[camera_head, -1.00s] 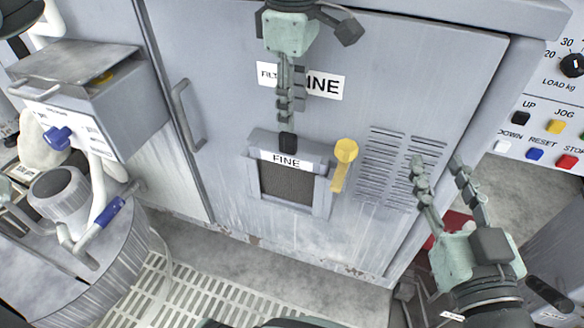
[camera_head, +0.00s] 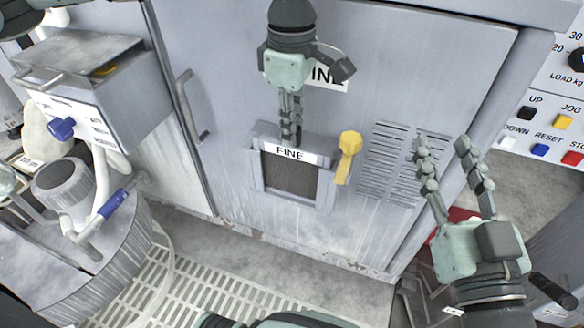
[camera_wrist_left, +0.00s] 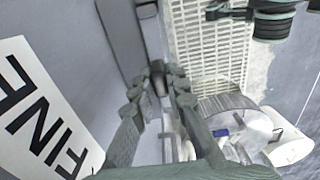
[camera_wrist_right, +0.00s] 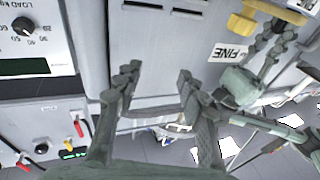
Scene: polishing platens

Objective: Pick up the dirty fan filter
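A dark, brownish filter mesh (camera_head: 289,178) shows in the window of a grey housing low on the cabinet door, under a white FINE label (camera_head: 290,154). My left gripper (camera_head: 290,138) comes down from above, with its fingertips at the top of this housing. In the left wrist view the fingers (camera_wrist_left: 162,82) stand a little apart, with a small dark tab (camera_wrist_left: 161,80) between the tips. Contact with the tab cannot be made out. My right gripper (camera_head: 445,147) is open and empty, right of the door vents.
A yellow knob lever (camera_head: 348,150) sits just right of the housing. A door handle (camera_head: 190,105) is to the left. A button panel (camera_head: 550,130) stands at right. A grey drum and box with blue-handled valves (camera_head: 115,205) crowd the left. A pale floor grating (camera_head: 215,300) lies below.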

